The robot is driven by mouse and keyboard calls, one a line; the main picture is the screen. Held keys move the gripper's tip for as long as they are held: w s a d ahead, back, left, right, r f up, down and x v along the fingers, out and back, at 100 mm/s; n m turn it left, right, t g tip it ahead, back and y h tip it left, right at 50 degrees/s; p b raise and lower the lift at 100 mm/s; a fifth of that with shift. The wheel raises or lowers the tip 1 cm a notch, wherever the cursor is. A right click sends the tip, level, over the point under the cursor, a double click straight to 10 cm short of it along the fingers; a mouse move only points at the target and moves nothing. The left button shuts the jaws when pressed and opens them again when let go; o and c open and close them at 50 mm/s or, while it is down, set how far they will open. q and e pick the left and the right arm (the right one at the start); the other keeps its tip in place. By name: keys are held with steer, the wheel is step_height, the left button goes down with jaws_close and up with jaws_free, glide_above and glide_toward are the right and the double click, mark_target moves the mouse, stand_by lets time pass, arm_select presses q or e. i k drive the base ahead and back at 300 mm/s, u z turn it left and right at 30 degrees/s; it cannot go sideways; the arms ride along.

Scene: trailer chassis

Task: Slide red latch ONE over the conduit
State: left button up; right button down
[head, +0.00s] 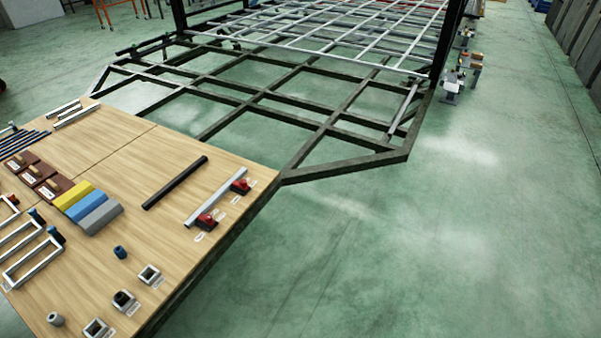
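Two small red latches lie near the right edge of the wooden table (150,235). One red latch (207,221) is nearer to me, and the other red latch (241,186) is farther back. A light grey square bar (217,196) lies just left of them, close beside both; I cannot tell if they touch it. A black bar (175,182) lies apart, farther left. I cannot tell which bar is the conduit or which latch is number one; the white labels are too small to read. Neither of my grippers is in view.
Yellow (80,201), blue and grey blocks lie on the table's left half, near metal U-shaped frames (33,254). Square sockets (149,274) stand near the front edge. A dark chassis frame (318,135) extends behind the table.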

mark_target(242, 184)
steer(key=z, duration=0.35)
steer(key=i, duration=1.1)
steer(key=u, duration=0.85)
steer(key=i, duration=0.8)
steer(key=u, duration=0.8)
